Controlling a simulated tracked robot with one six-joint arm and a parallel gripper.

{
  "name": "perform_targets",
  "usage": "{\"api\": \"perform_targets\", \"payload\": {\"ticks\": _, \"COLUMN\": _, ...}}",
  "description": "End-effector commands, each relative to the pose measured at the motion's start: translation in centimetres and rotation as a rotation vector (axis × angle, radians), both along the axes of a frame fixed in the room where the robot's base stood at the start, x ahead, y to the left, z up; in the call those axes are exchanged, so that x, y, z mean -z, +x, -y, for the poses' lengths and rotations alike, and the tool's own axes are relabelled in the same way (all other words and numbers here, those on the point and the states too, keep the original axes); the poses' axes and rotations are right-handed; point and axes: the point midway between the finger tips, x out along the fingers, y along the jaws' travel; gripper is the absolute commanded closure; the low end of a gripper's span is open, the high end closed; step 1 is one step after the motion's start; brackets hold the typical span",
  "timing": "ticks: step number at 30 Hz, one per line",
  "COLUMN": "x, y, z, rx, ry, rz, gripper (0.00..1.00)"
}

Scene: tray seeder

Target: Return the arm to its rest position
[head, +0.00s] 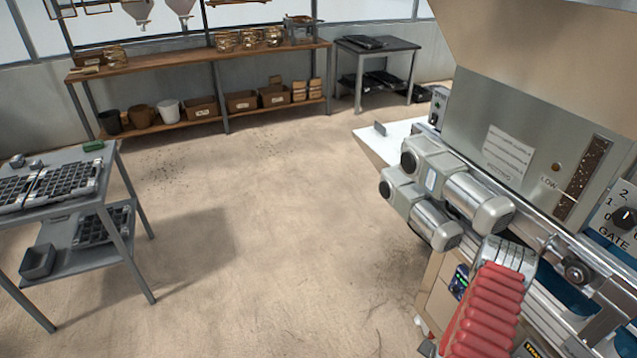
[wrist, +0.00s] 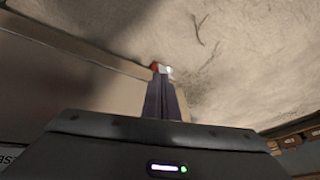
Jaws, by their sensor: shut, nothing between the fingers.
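My gripper (wrist: 162,88) shows in the wrist view, above the dark wrist housing at the bottom of the picture. Its dark fingers are together in one narrow upright shape, with nothing between them. Pale floor and a tan panel lie behind it. A small red and white spot shows just beyond the fingertips; I cannot tell what it is. I cannot make out the gripper in the head view.
In the head view the seeder machine (head: 505,150) fills the right side. A grey cart (head: 75,165) with black trays stands at left. A wooden shelf (head: 180,68) and dark table (head: 376,46) line the back wall. The floor (head: 262,215) between is clear.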

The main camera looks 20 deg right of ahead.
Motion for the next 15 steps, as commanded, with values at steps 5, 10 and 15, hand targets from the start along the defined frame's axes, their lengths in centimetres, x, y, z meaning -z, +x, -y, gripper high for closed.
{"api": "perform_targets", "payload": {"ticks": 5, "x": -3.8, "y": 0.7, "z": -0.8, "rx": -0.057, "ry": 0.042, "rz": -0.092, "gripper": 1.0}}
{"api": "perform_targets", "payload": {"ticks": 10, "x": -7.6, "y": 1.4, "z": -1.8, "rx": -0.11, "ry": 0.078, "rz": -0.167, "gripper": 1.0}}
{"api": "perform_targets", "payload": {"ticks": 15, "x": -11.5, "y": 1.9, "z": -3.2, "rx": -0.161, "ry": 0.107, "rz": -0.231, "gripper": 1.0}}
